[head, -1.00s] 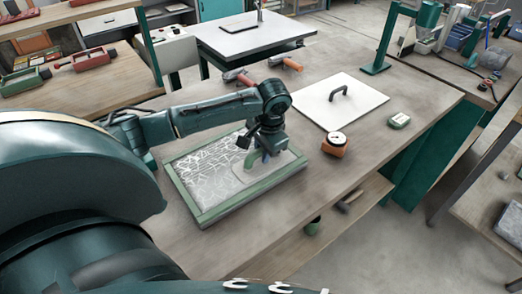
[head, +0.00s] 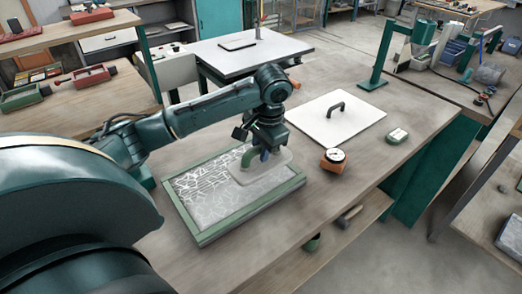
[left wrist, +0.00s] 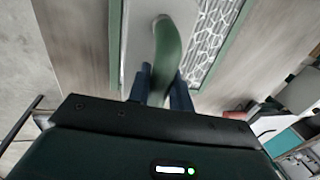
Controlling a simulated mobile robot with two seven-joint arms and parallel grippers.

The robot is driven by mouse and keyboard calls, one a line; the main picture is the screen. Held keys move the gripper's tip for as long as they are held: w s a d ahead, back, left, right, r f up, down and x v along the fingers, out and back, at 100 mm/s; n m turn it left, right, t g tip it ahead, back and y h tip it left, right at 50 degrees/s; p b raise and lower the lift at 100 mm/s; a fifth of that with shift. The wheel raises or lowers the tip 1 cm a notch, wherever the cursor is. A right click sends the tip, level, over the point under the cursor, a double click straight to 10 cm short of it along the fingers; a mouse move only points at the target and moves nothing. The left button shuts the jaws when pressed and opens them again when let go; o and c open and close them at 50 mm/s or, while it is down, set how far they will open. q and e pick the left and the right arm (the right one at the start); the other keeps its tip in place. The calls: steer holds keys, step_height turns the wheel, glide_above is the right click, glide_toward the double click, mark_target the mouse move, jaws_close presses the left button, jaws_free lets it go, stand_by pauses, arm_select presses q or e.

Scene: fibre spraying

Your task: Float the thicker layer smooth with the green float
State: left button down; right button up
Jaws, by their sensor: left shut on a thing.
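My left gripper (head: 262,152) is shut on the green handle of the float (head: 249,156). The float's pale flat plate (head: 276,170) is over the far right part of the green-framed tray (head: 247,211), overlapping its far rim in the head view. I cannot tell whether the plate touches the layer. A whitish layer with a web of pale lines (head: 203,190) shows in the tray's left part; the right and near part looks greyer and smoother. In the left wrist view the handle (left wrist: 172,45) stands between my two bluish fingers. My right gripper is not in view.
A white board with a dark handle (head: 350,122), an orange dial gauge (head: 333,160) and a small green box (head: 397,136) stand right of the tray on the wooden bench (head: 290,215). A green stand (head: 372,82) rises behind. The bench's near right is clear.

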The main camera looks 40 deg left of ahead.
arm_select(q)
steer(key=w+a+r, duration=0.1)
steer(key=w+a, duration=0.2)
steer(key=a, duration=0.7)
steer(key=shift+f, duration=3.75)
steer(key=shift+f, duration=0.2)
steer(key=shift+s, duration=0.15)
steer(key=shift+s+a, duration=0.55)
steer(key=shift+s, duration=1.3)
steer(key=shift+s+a, duration=0.5)
steer(key=shift+s, duration=1.3)
steer(key=shift+s+a, duration=0.55)
steer(key=shift+s, duration=1.3)
steer(key=shift+w+d, duration=0.55)
steer(key=shift+w, duration=1.3)
steer(key=shift+w+d, duration=0.5)
steer(key=shift+w, duration=1.4)
steer(key=shift+w+d, duration=0.55)
steer(key=shift+w, duration=1.3)
